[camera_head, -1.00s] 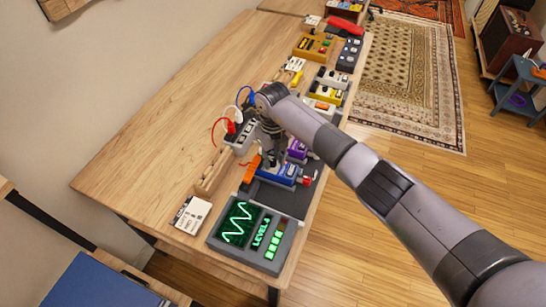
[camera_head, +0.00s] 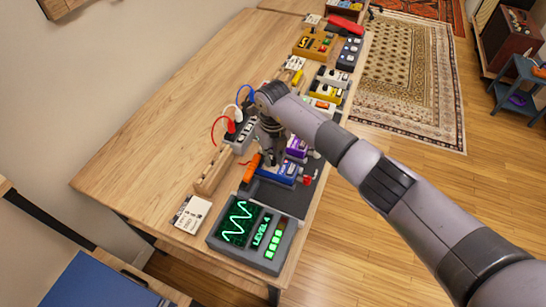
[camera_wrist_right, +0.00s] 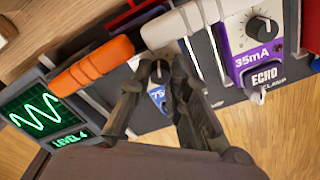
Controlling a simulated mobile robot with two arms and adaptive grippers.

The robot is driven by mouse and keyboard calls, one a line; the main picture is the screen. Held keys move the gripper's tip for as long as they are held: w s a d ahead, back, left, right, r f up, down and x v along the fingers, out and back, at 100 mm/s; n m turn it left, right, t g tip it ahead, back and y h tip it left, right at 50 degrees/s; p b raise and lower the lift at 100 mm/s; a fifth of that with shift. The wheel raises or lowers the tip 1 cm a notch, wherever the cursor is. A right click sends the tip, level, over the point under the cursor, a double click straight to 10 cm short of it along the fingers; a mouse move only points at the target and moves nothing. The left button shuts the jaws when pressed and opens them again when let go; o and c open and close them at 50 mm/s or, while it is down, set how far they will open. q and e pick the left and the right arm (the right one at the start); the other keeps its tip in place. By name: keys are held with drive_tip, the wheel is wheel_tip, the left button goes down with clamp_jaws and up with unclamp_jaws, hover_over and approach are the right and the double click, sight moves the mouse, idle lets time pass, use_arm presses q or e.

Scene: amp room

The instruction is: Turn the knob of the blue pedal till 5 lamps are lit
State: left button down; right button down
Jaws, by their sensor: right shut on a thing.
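The blue pedal (camera_head: 284,174) stands on the dark pedal board, just beyond the display unit. In the right wrist view a small blue part of it (camera_wrist_right: 157,94) shows between my fingers. My right gripper (camera_wrist_right: 160,76) is shut on its dark knob (camera_wrist_right: 158,69), with one finger on each side. In the head view the right gripper (camera_head: 270,160) reaches down onto the pedal and hides the knob. The display unit (camera_head: 213,239) shows a green wave, the text "LEVEL 4" and a column of several green lit lamps (camera_head: 273,241). My left gripper is not in view.
A purple ECHO pedal (camera_wrist_right: 244,62) stands close beside the blue one. An orange plug (camera_head: 253,167) is at its other side. A power strip (camera_head: 240,136) with cables and a wooden block (camera_head: 212,172) lie nearby. The table's left part is clear.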

drive_tip(key=shift+m+b, duration=0.5)
drive_tip(key=shift+m, duration=1.7)
drive_tip(key=shift+r, duration=0.1)
drive_tip(key=c, duration=1.8)
unclamp_jaws()
